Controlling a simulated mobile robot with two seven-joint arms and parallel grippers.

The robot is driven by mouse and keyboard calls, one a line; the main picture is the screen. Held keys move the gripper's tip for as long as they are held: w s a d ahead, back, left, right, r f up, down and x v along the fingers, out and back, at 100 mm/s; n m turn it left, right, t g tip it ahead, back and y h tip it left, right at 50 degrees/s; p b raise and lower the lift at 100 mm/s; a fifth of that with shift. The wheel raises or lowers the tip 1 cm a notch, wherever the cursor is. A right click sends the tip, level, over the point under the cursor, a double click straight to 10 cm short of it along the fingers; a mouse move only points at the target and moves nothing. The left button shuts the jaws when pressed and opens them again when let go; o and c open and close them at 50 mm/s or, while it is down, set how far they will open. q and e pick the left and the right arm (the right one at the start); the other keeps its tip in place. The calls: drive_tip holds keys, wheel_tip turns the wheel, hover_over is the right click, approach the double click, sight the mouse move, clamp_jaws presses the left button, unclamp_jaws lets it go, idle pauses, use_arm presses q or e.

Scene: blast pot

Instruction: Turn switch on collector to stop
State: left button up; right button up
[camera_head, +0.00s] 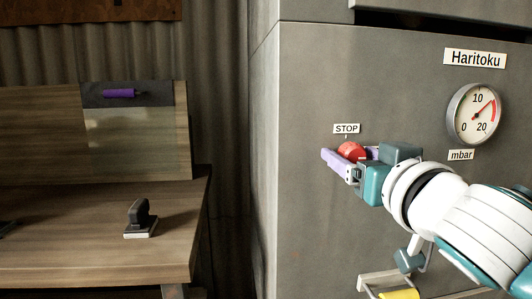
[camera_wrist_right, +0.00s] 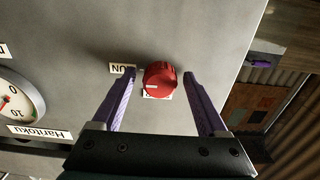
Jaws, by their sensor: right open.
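The red switch knob (camera_head: 351,150) sits on the grey collector front (camera_head: 310,80), just below a STOP label (camera_head: 346,129). In the right wrist view the knob (camera_wrist_right: 159,79) stands between the purple fingers. A white mark on it points roughly left, on the side of a partly covered label (camera_wrist_right: 121,69) that seems to read RUN upside down. Another label below the knob is mostly hidden. My right gripper (camera_head: 350,160) is open, one finger on each side of the knob; the right wrist view shows gaps on both sides. My left gripper is not in view.
A pressure gauge (camera_head: 475,114) with a mbar label and a Haritoku plate (camera_head: 475,58) are to the right of the switch. A metal bracket with a yellow part (camera_head: 399,294) shows below my arm. A wooden desk (camera_head: 70,245) with a black-handled block (camera_head: 140,218) stands left.

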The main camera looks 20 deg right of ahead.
drive_tip(key=shift+c, duration=0.2)
clamp_jaws()
idle(0.3)
